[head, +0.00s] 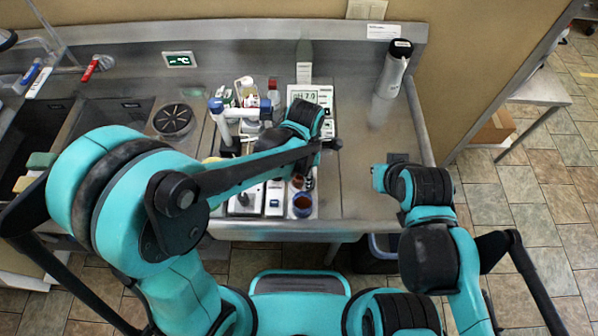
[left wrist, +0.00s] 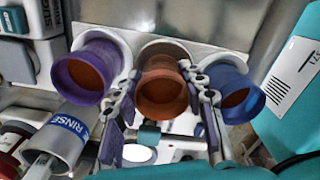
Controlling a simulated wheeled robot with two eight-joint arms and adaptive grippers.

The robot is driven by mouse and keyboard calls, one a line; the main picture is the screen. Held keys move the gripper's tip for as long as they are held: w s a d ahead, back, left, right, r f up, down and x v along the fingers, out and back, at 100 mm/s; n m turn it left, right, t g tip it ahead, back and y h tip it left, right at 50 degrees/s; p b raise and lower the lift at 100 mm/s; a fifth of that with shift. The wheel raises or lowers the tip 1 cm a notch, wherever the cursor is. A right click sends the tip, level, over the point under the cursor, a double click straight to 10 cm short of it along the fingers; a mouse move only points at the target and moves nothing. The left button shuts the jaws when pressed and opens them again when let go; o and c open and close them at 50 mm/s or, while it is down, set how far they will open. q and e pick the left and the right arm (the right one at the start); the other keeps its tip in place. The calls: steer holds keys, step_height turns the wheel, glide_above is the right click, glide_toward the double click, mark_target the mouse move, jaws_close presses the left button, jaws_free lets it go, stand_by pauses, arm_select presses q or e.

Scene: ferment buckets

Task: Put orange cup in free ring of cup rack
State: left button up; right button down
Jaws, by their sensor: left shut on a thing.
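The orange cup (left wrist: 162,88) is in the middle of the left wrist view, between the two fingers of my left gripper (left wrist: 160,112), which is shut on it. A purple cup (left wrist: 85,72) is on its left and a blue cup (left wrist: 236,94) on its right. The white cup rack (left wrist: 205,50) shows behind the cups. The orange cup is in line with the middle ring, but I cannot tell whether it is seated. In the head view my left gripper (head: 312,172) is over the rack, near the blue cup (head: 302,206). My right gripper (head: 379,177) is at the counter's right side, its fingers unclear.
A pH meter (head: 311,98) and several bottles stand behind my left arm. A cylinder labelled RINSE (left wrist: 62,135) is close on the left in the wrist view. A steel flask (head: 394,68) stands at the back right. The counter's right part (head: 365,140) is mostly clear.

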arm_select(q)
steer(key=shift+s+d+r, duration=0.1)
steer(key=shift+s+d, duration=0.15)
steer(key=shift+d, duration=0.1)
steer(key=shift+w+a+f+b, duration=0.1)
steer(key=shift+f+b, duration=0.2)
steer(key=shift+f, duration=0.05)
steer(key=o, duration=1.3)
steer(key=shift+w+a, duration=0.1)
steer(key=shift+r, duration=0.1)
arm_select(e)
steer(key=shift+s+d+f, duration=0.15)
steer(key=shift+d, duration=0.1)
arm_select(q)
steer(key=shift+r, duration=0.1)
